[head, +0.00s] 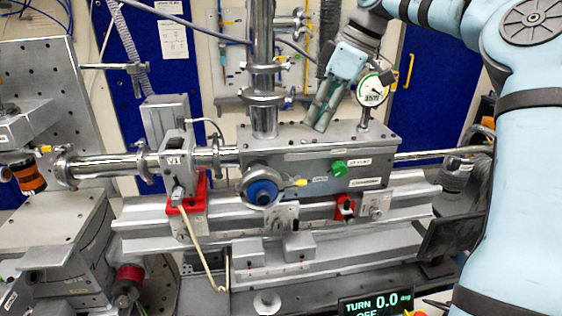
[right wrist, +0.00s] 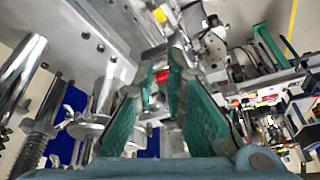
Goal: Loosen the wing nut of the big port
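A round port with a blue centre (head: 263,192) and a metal clamp ring sits on the front of the grey metal box (head: 300,158). A yellow tag (head: 300,183) shows at its right side; a wing nut there is too small to make out. A second clamp (head: 262,97) rings the thick upright pipe above the box. My right gripper (head: 322,115) hangs above the box top, right of the pipe, pointing down and tilted. In the right wrist view its teal fingers (right wrist: 161,72) are apart with nothing held between them. My left gripper is out of view.
A dial gauge (head: 373,90) stands close right of my right gripper. A horizontal pipe (head: 105,165) with a red-locked valve (head: 187,195) lies left of the box. A green knob (head: 338,168) is on the box front. A display (head: 375,304) reads TURN 0.0 deg, OFF.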

